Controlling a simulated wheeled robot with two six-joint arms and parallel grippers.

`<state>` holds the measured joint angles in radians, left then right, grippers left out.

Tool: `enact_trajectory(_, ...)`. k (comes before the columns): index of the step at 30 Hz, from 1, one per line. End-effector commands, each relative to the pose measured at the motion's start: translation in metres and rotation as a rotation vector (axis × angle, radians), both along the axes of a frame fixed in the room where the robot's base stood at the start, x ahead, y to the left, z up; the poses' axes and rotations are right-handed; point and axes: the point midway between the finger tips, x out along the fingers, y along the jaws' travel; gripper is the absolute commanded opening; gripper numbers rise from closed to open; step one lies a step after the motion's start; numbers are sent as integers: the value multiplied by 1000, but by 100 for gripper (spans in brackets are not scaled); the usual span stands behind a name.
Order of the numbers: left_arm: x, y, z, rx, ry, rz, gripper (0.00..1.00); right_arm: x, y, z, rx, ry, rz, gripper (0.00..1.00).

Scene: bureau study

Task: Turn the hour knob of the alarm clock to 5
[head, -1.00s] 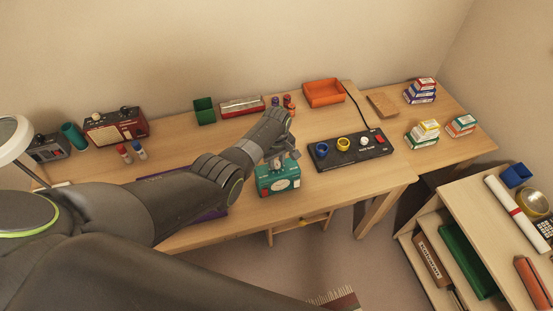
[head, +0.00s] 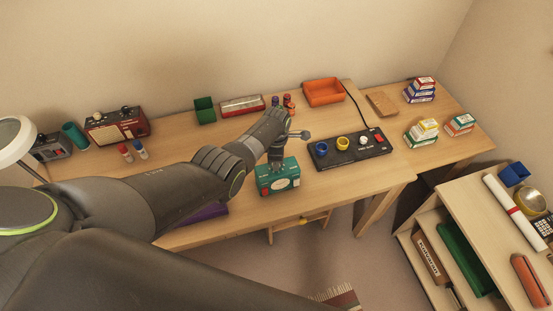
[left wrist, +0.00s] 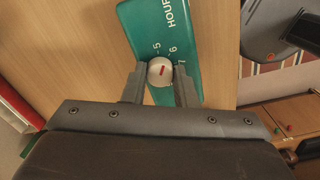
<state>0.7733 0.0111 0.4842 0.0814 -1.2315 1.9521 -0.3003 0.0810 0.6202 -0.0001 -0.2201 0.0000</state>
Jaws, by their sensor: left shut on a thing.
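The alarm clock (head: 277,182) is a teal box near the front edge of the desk. In the left wrist view its teal top (left wrist: 187,25) shows the lettering HOUR and the numbers 5, 6 and 7. The hour knob (left wrist: 161,71) is round and white with a short red mark. The mark lies roughly upright in that picture, near the side of the 5; its exact reading is unclear. My left gripper (left wrist: 160,78) is shut on the knob, one finger on each side. In the head view this gripper (head: 276,161) is over the clock's top. My right gripper is not seen.
A black panel (head: 375,151) with coloured knobs lies right of the clock. Behind are a red-and-white box (head: 242,106), a green box (head: 204,110) and an orange tray (head: 324,91). A red radio (head: 117,127) stands to the left. Bare desk lies around the clock.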

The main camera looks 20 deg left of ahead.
Motion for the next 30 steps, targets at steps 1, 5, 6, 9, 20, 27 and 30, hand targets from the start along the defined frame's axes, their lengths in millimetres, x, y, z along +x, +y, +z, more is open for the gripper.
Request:
enact_trajectory(1, 0, 0, 1, 0, 0, 39, 3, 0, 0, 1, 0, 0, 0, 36)
enact_trajectory(5, 0, 0, 1, 0, -1, 144, 3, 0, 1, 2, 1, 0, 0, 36)
enact_trajectory(6, 0, 0, 1, 0, -1, 172, 3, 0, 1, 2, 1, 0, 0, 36)
enact_trajectory(9, 1, 0, 1, 1, -2, 236, 3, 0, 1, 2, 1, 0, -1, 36)
enact_trajectory(20, 1, 0, 1, 1, -2, 366, 3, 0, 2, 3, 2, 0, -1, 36)
enact_trajectory(27, 1, 0, 0, 0, -1, 384, 3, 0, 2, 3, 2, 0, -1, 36)
enact_trajectory(30, 1, 0, 0, 0, -1, 383, 3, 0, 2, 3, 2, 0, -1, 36)
